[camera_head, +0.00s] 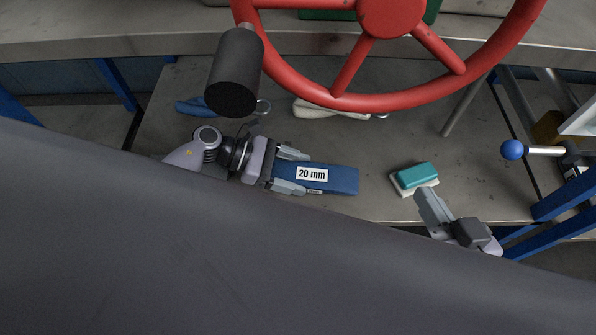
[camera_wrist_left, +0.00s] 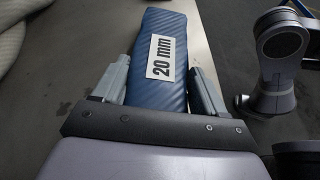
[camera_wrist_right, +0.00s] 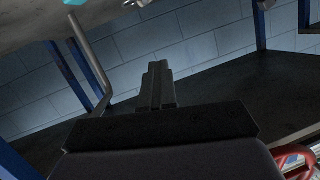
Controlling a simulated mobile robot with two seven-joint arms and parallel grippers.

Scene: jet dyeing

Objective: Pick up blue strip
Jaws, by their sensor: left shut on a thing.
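The blue strip (camera_head: 343,181) has a white label reading "20 mm" and lies at the middle of the lower shelf in the head view. My left gripper (camera_head: 300,171) is shut on its left end, one finger on each side. In the left wrist view the strip (camera_wrist_left: 160,70) runs away from the palm between the fingers of the left gripper (camera_wrist_left: 162,82). I cannot tell whether the strip is clear of the shelf. My right gripper (camera_head: 424,196) is at the shelf's front edge on the right, and its fingers are together in the right wrist view (camera_wrist_right: 157,72), with nothing between them.
A teal and white block (camera_head: 415,177) sits right of the strip. A large red handwheel (camera_head: 350,90) and a black handle (camera_head: 236,72) hang above. A blue-ended object (camera_head: 193,106) and a pale tool (camera_head: 325,109) lie behind. A blue-knobbed lever (camera_head: 512,150) is at right.

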